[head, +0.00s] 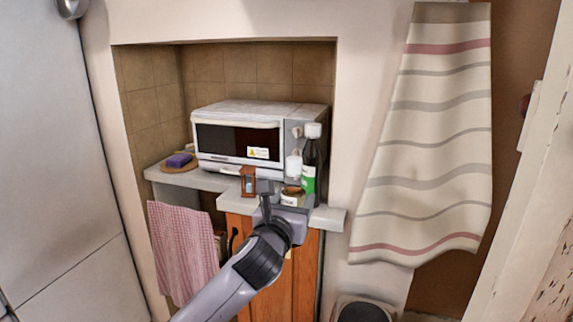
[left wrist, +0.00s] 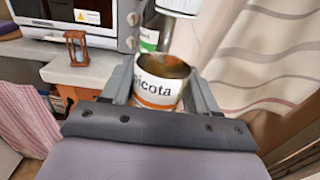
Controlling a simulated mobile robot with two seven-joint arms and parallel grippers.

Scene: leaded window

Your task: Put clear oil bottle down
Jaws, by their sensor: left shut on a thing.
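My left gripper (head: 281,205) is at the front edge of the counter, below the microwave. My right gripper is not in view.
A white microwave (head: 240,137) fills most of the counter (head: 208,181). A small wooden hourglass (head: 248,181) stands left of the can. A purple sponge (head: 180,160) lies on a round dish at far left. A striped curtain (head: 432,140) hangs at right.

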